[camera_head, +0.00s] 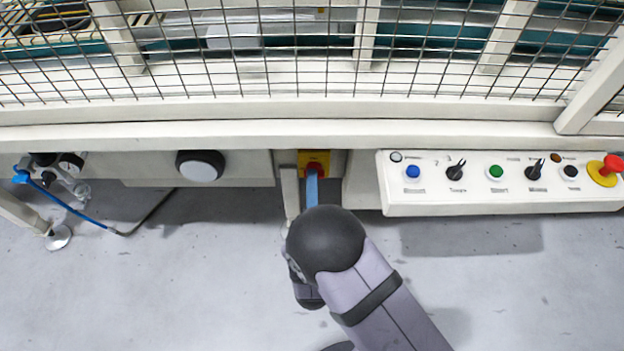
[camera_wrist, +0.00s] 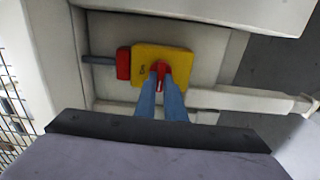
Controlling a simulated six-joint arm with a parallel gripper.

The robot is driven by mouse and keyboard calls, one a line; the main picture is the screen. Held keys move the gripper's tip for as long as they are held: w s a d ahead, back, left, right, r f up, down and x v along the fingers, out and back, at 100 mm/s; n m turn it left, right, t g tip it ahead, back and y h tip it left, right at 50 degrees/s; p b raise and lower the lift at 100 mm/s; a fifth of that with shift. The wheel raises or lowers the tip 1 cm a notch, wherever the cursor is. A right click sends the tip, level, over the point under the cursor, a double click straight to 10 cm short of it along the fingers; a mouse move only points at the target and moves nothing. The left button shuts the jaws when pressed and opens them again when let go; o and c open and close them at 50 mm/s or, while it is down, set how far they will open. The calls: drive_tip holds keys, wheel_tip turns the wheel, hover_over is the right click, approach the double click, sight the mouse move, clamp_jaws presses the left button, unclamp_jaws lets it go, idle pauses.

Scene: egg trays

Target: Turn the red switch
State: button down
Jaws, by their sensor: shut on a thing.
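The red switch (camera_wrist: 160,70) is a red handle on a yellow plate (camera_wrist: 146,55), fixed to the pale machine frame. In the head view the red switch (camera_head: 314,168) and its yellow plate (camera_head: 315,157) sit below the long beam, left of the control panel. My gripper (camera_wrist: 161,80) has blue fingers, shut on the red switch handle, one finger on each side. In the head view my gripper (camera_head: 312,178) reaches up to the switch from below, and my arm hides the area under it. The fingers cover part of the handle.
A white control panel (camera_head: 450,200) with several buttons and knobs stands to the right, with a red emergency button (camera_head: 611,164) at its end. A round black-and-white knob (camera_head: 201,169) is to the left. Wire mesh (camera_head: 250,70) rises above the beam.

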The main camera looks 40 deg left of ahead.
drive_tip(key=shift+n, duration=0.3)
drive_tip(key=c, duration=1.8)
unclamp_jaws()
drive_tip(key=shift+c, duration=0.2)
drive_tip(key=p+v, duration=0.1)
drive_tip(key=v, duration=0.6)
drive_tip(key=shift+d, duration=0.2)
drive_tip(key=shift+s, duration=0.15)
